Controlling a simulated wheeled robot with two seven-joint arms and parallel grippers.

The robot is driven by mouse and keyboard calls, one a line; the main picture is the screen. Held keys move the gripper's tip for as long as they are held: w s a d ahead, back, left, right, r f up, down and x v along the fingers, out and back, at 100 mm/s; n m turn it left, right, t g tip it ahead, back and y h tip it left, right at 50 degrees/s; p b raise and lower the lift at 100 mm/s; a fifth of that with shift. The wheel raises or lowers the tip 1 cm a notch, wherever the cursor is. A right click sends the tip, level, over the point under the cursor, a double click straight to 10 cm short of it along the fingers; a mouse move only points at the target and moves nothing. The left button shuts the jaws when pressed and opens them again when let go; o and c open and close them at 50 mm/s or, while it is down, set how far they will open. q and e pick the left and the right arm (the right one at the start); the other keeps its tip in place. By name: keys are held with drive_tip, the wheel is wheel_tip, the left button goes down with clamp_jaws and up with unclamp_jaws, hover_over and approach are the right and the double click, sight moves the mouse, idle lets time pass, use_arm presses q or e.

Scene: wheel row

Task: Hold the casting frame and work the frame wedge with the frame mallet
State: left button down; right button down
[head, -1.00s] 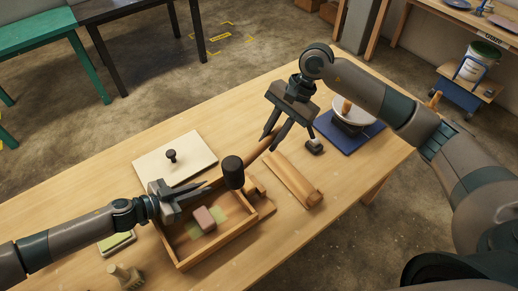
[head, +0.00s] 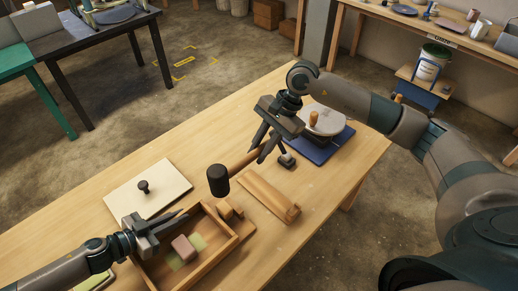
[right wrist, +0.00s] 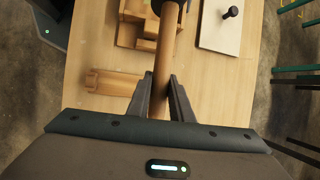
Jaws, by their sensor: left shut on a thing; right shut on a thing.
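The casting frame (head: 226,252) is an open wooden box near the front of the workbench. My left gripper (head: 183,214) is shut on its back wall. The frame wedge (head: 227,210), a small wooden block, sits at the frame's back right corner; how deep it sits I cannot tell. The frame mallet has a black head (head: 218,180) and a wooden handle (head: 243,163). My right gripper (head: 263,152) is shut on the handle, and the head hangs above the wedge, apart from it. The right wrist view shows the handle (right wrist: 166,55) between the fingers (right wrist: 163,88).
A pinkish block (head: 184,248) lies inside the frame. A pale board (head: 165,200) with a black knob is behind it. A wooden bar (head: 268,198) lies right of the wedge. A blue mat (head: 325,148) with a round lidded pot is further right. The bench's back left is clear.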

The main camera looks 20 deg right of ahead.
drive_tip(key=shift+f, duration=3.3)
drive_tip(key=shift+r, duration=2.6)
